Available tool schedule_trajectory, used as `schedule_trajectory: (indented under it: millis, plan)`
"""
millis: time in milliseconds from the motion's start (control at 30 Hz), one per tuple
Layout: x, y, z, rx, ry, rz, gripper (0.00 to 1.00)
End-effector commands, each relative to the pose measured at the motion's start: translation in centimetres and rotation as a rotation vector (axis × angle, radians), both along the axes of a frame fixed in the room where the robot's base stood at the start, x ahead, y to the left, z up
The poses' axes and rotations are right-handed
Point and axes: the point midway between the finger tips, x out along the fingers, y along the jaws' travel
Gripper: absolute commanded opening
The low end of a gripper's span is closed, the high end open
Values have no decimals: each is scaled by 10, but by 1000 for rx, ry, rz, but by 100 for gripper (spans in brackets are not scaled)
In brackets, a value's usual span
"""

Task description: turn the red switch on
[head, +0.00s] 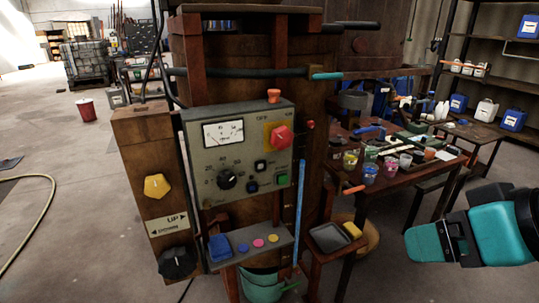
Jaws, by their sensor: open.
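The red switch (280,137) is a chunky red knob on a yellow plate at the upper right of a grey control panel (217,190). Small lettering stands above it, and the knob looks tilted; its exact setting is too small to tell. My gripper (440,242), teal and black, is at the lower right of the head view, well to the right of and below the switch. It is open, apart from the panel, with nothing seen in it. Nothing hides the switch.
The panel also bears a meter (223,133), a black dial (227,179) and small buttons. A yellow knob (157,187) is on the wooden post at left. A shelf (225,259) juts out below the panel. A table (400,182) with paint cups stands behind, at right.

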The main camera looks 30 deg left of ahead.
Motion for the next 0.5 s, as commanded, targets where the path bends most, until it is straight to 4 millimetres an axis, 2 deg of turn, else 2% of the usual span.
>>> schedule_trajectory:
  millis: [33, 100, 200, 333, 500]
  plan:
    - [17, 24, -19, 51, -92, 6, 78]
    - [39, 54, -22, 134, -236, 4, 78]
    - [57, 93, -20, 248, -425, 12, 78]
    - [64, 130, -15, 371, -612, 29, 78]
    - [61, 153, -6, 462, -738, 46, 78]
